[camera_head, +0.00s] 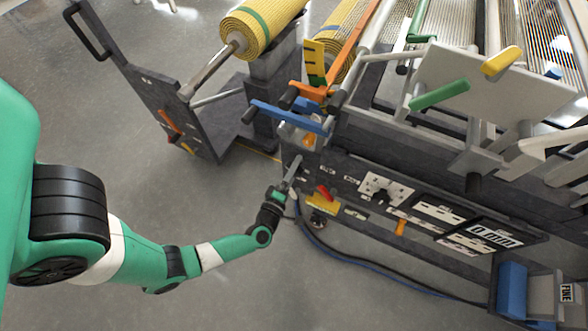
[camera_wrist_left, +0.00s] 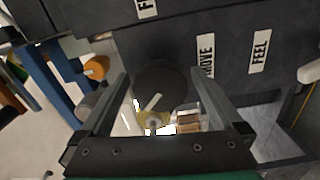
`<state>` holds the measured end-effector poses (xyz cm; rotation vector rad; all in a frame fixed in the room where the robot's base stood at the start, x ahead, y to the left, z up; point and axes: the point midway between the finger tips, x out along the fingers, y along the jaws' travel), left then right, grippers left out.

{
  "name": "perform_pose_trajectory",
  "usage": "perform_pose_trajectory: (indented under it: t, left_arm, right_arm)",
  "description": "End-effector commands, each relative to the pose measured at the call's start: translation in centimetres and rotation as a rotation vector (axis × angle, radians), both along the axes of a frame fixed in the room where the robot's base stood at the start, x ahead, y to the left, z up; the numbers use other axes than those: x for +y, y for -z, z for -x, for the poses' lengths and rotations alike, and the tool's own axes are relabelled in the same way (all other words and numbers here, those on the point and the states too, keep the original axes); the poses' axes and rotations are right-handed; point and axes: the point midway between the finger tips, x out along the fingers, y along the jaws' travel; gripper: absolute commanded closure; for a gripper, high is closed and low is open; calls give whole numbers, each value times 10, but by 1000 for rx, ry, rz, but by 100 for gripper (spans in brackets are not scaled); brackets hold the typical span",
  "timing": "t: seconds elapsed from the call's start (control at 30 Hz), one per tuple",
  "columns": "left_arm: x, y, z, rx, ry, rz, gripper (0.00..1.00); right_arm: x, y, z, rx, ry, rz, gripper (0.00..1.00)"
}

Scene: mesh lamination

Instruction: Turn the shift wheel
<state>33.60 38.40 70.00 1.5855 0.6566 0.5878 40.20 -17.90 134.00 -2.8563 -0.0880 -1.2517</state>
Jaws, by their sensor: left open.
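My left gripper (camera_head: 294,169) reaches from the left to the near corner of the dark machine's front panel (camera_head: 345,183). In the left wrist view its two fingers (camera_wrist_left: 160,72) stand apart with an open gap. A dark round disc (camera_wrist_left: 160,88), which looks like the shift wheel, shows between and beyond the fingers. I cannot tell whether the fingers touch it. A small pale bar lies across its lower part. In the head view the gripper and machine corner hide this disc. My right gripper is in neither view.
Labels sit beside the disc, one reading FEEL (camera_wrist_left: 259,52). A blue bar (camera_head: 290,116) juts out above. Cables (camera_head: 345,256) run along the floor.

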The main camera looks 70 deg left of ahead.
Motion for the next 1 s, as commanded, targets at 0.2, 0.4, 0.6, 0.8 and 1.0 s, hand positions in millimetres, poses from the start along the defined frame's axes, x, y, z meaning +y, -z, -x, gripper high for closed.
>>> perform_pose_trajectory:
  t: [0.2, 0.4, 0.6, 0.8, 1.0]
  left_arm:
    - [-14, -2, 11, 3, 6, 0, 0]
    - [-44, -3, 41, 4, 11, -1, 0]
    - [-68, -2, 64, 1, 10, 0, 0]
    - [-80, -1, 78, 0, 6, 0, 0]
    - [-82, 0, 83, 1, 0, -1, 0]
  right_arm:
    - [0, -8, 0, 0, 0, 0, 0]
    - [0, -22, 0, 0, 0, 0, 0]
    - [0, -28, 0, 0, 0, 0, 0]
    - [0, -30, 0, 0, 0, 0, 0]
    - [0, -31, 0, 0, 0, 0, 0]
